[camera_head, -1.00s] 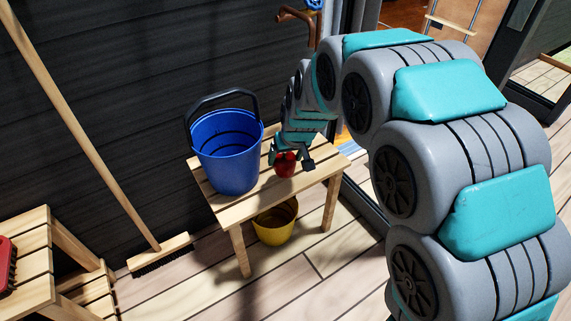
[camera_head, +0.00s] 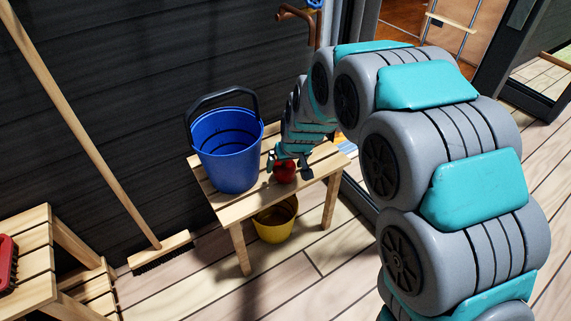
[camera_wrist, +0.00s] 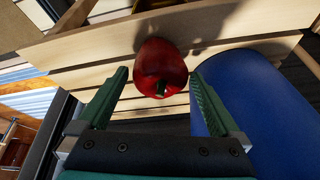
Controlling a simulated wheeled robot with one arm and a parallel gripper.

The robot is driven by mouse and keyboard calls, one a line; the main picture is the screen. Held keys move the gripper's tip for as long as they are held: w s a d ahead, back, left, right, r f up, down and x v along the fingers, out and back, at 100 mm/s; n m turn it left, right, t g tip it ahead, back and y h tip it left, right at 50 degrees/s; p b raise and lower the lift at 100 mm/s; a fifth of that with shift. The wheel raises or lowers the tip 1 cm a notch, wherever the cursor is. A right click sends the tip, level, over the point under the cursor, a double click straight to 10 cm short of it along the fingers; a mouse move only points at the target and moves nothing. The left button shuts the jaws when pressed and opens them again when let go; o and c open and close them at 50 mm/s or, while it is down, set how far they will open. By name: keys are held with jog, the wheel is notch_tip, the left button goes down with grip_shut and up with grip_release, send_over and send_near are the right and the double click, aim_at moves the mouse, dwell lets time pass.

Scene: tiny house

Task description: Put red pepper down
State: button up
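The red pepper (camera_head: 284,172) is on the wooden bench (camera_head: 240,209), to the right of the blue bucket. In the wrist view the pepper (camera_wrist: 160,66) sits against the pale slats, with its stem towards the camera and its shadow beside it. My gripper (camera_head: 289,169) is over the bench at the pepper. In the wrist view my gripper (camera_wrist: 159,78) has its two green fingers spread wide, one on each side of the pepper. A gap shows between each finger and the pepper. The pepper's underside is hidden.
The blue bucket (camera_head: 228,160) stands close to my gripper on the bench's left part. A yellow bucket (camera_head: 275,222) is on the floor under the bench. A broom (camera_head: 158,252) leans on the dark wall. A second bench (camera_head: 50,262) with a red brush (camera_head: 7,262) is at left.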

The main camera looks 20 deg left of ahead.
jog(key=shift+r, duration=0.15)
jog(key=b+v, duration=0.1)
jog(key=v, duration=1.1)
